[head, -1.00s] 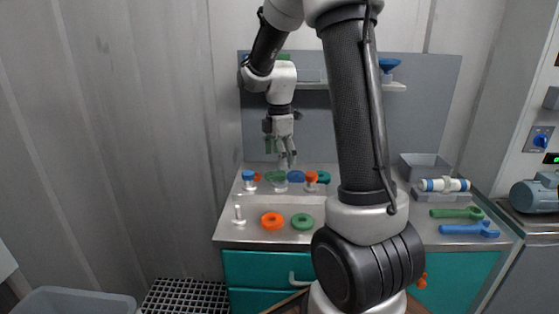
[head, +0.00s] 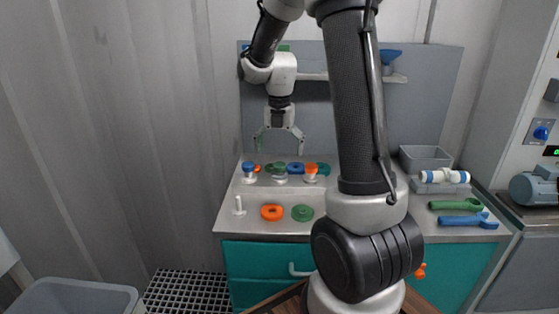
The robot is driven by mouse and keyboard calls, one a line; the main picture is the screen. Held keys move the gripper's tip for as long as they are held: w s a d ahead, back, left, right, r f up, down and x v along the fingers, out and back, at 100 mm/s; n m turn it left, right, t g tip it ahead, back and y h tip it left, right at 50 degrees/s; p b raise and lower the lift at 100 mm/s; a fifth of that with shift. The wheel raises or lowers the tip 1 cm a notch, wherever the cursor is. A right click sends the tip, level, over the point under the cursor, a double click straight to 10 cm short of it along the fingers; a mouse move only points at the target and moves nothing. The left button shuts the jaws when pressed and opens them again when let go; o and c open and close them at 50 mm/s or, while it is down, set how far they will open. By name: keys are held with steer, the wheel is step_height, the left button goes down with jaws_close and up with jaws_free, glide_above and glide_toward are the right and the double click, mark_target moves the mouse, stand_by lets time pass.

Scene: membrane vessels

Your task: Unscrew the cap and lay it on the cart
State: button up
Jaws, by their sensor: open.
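My gripper (head: 279,146) is open and empty, pointing down in front of the grey back panel. Its two fingers are spread wide above the row of small fittings at the back of the cart top (head: 245,222). The row holds a white vessel with a blue cap (head: 248,168) at the left, a green-topped one (head: 278,169) below the gripper, a blue ring-like piece (head: 296,168) and a white vessel with an orange cap (head: 311,171). I cannot tell which cap the task names. No cap is between the fingers.
An orange ring (head: 272,212) and a green ring (head: 302,213) lie near the front edge, with a white peg (head: 239,206) to their left. Green (head: 455,205) and blue (head: 468,220) wrenches lie at right, before a grey bin (head: 424,158). My arm hides the middle.

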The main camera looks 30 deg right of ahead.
mark_target(279, 165)
steer(key=m, duration=0.7)
steer(key=shift+m, duration=0.3)
steer(key=m, duration=0.7)
steer(key=shift+f, duration=2.1)
steer(key=shift+c, duration=0.4)
